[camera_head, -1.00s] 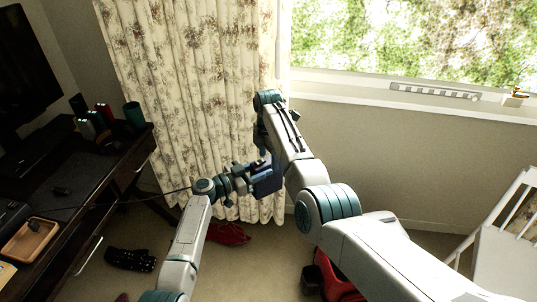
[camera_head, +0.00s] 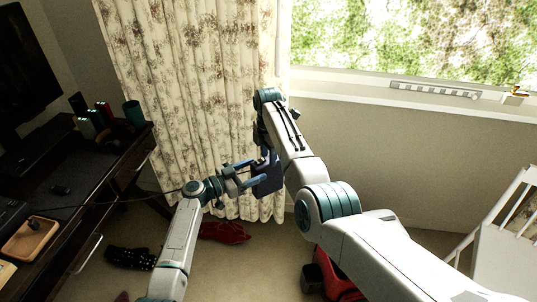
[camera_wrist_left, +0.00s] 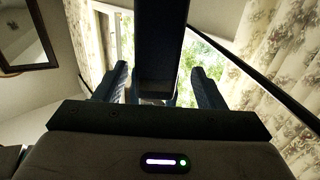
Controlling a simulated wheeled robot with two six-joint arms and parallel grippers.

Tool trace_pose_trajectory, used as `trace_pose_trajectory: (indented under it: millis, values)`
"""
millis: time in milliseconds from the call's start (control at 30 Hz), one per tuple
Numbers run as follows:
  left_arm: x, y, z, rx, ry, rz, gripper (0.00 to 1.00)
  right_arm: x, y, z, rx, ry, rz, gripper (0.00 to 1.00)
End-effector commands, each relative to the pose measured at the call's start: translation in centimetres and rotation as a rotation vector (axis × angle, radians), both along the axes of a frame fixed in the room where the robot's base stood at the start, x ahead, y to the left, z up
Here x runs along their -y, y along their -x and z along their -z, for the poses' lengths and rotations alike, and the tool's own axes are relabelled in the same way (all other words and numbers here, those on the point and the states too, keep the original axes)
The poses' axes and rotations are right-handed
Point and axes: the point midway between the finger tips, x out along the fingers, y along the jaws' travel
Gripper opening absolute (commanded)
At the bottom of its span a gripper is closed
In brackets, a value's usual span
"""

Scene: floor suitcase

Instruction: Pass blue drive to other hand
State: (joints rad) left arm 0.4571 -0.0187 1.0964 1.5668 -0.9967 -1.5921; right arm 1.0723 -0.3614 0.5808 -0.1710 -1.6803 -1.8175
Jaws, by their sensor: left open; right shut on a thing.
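The blue drive (camera_head: 268,181), a dark blue flat block, hangs in the air in front of the curtain in the head view. My right gripper (camera_head: 266,154) is shut on it from above, partly hidden by its own arm. My left gripper (camera_head: 246,176) is open and points right at the drive's left side. In the left wrist view, the two fingers of my left gripper (camera_wrist_left: 162,88) stand apart with a dark block between them, gaps showing on both sides. That block seems to be the drive; its far end is out of view.
A dark desk (camera_head: 110,185) at left holds a monitor (camera_head: 22,65), several small cans and a wooden tray (camera_head: 30,238). A red item (camera_head: 224,231) and a black dotted item (camera_head: 130,258) lie on the floor. A white chair (camera_head: 505,250) stands at right.

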Motion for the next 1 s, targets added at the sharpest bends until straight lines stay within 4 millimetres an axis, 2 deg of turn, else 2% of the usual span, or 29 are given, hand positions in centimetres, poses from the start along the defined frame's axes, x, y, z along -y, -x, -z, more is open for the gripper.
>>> trace_pose_trajectory:
  millis: [100, 300, 533, 633, 767, 867, 1000]
  values:
    - [-2.4, 1.4, 0.2, 0.000, -0.004, -0.001, 0.64, 0.0, -0.1, -0.1, 0.002, 0.000, 0.000, 0.00]
    - [-5.6, 3.5, 0.1, -0.001, -0.003, 0.000, 0.64, 0.0, -0.1, -0.1, 0.003, -0.001, 0.000, 0.00]
    - [-7.4, 4.7, 0.2, -0.006, -0.001, -0.001, 0.64, 0.0, -0.1, -0.1, 0.002, 0.000, 0.000, 0.00]
    - [-7.7, 5.0, 1.3, -0.034, -0.010, -0.009, 0.64, 0.0, -0.1, -0.1, 0.003, -0.001, 0.000, 0.00]
    - [-8.1, 6.1, 5.1, -0.138, -0.045, -0.040, 0.64, 0.0, -0.1, -0.1, 0.002, 0.000, 0.000, 0.00]
    - [-8.6, 7.5, 9.6, -0.259, -0.087, -0.080, 0.64, 0.0, -0.1, -0.1, 0.002, 0.000, 0.000, 0.00]
    - [-9.6, 10.5, 16.3, -0.440, -0.156, -0.152, 0.64, 0.0, -0.1, -0.1, 0.002, 0.000, 0.000, 0.00]
